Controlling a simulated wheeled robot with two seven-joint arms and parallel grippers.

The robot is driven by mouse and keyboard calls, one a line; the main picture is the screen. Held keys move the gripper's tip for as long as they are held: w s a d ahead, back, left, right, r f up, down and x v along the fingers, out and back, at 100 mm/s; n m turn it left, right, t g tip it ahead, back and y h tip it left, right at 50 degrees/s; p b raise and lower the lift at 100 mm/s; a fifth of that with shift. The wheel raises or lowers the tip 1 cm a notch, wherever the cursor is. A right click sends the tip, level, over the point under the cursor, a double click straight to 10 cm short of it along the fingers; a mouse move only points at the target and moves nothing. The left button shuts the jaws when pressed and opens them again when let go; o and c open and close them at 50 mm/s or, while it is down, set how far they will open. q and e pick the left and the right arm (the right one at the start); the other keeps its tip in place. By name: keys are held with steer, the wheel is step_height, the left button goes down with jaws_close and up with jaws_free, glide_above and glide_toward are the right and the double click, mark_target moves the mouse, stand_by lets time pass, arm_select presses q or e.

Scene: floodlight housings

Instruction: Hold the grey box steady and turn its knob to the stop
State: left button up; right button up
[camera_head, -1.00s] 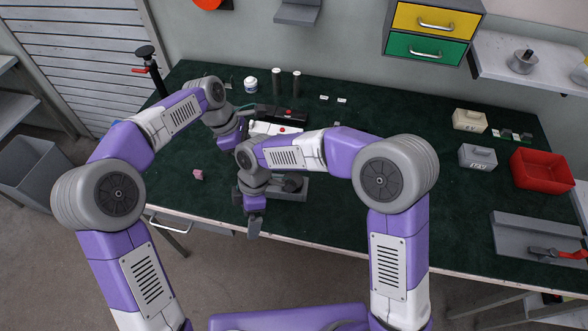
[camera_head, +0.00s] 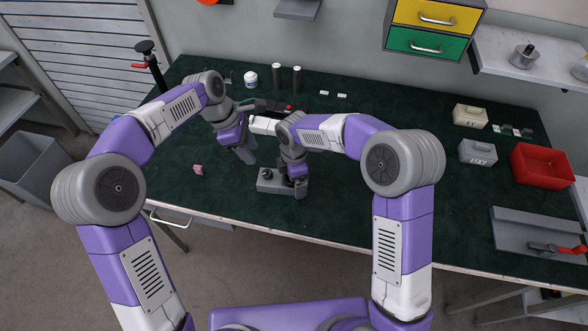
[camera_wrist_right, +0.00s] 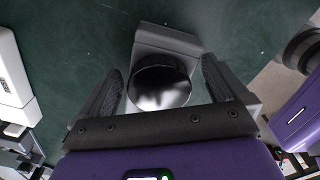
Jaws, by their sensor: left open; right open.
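The grey box (camera_head: 268,185) sits on the green worktop near its front edge. It also shows in the right wrist view (camera_wrist_right: 165,40). Its dark round knob (camera_wrist_right: 160,86) lies between the two fingers of my right gripper (camera_wrist_right: 160,90), which is open with a visible gap on both sides. In the head view my right gripper (camera_head: 297,185) is over the right end of the box and hides part of it. My left gripper (camera_head: 246,153) is open and empty, behind and left of the box, apart from it.
A pink block (camera_head: 198,169) lies to the left. A white unit (camera_head: 264,125) stands behind the grippers, partly hidden. Dark cylinders (camera_head: 297,77) and a white jar (camera_head: 251,78) are at the back. A red bin (camera_head: 543,167) is far right.

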steer(key=shift+f, duration=0.75)
steer(key=shift+c, duration=0.5)
steer(key=c, duration=0.9)
stand_by(0.5)
